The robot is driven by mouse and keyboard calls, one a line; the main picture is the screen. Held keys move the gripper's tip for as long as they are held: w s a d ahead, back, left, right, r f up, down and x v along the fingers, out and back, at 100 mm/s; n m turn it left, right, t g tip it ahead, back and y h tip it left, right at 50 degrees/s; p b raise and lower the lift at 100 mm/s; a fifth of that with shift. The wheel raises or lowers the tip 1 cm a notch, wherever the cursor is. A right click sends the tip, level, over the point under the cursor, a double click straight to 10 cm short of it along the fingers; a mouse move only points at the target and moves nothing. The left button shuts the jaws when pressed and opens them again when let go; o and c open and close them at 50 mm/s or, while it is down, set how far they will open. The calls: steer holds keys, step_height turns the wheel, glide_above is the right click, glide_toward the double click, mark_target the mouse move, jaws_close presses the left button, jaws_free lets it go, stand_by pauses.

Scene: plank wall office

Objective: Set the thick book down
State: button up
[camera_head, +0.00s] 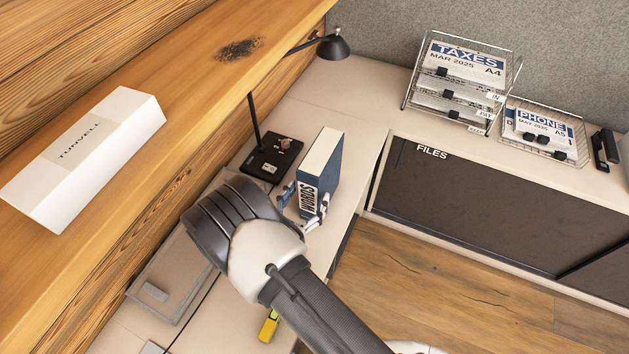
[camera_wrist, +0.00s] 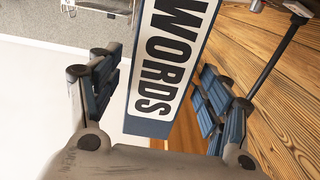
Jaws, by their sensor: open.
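The thick book (camera_head: 321,163) has a blue cover and a white spine label reading WORDS. In the head view it stands upright on the pale desk (camera_head: 346,184), just beyond my gripper (camera_head: 304,204). In the wrist view the book (camera_wrist: 172,62) shows between the two fingers of my gripper (camera_wrist: 160,95). The gripper is open, with a gap visible on each side of the book. My arm hides the desk area in front of the book. Whether the book's base rests fully on the desk is hard to see.
A black desk lamp (camera_head: 271,159) stands close to the left of the book. A wooden shelf (camera_head: 190,110) with a white TUNVELL box (camera_head: 85,155) overhangs at left. Wire trays (camera_head: 462,80) with papers stand at the back right. A yellow item (camera_head: 268,327) lies near my arm.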

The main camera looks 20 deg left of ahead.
steer(key=s, duration=0.5)
steer(key=shift+s+a+p, duration=0.2)
steer(key=shift+s+p, duration=0.05)
steer(key=shift+p, duration=0.05)
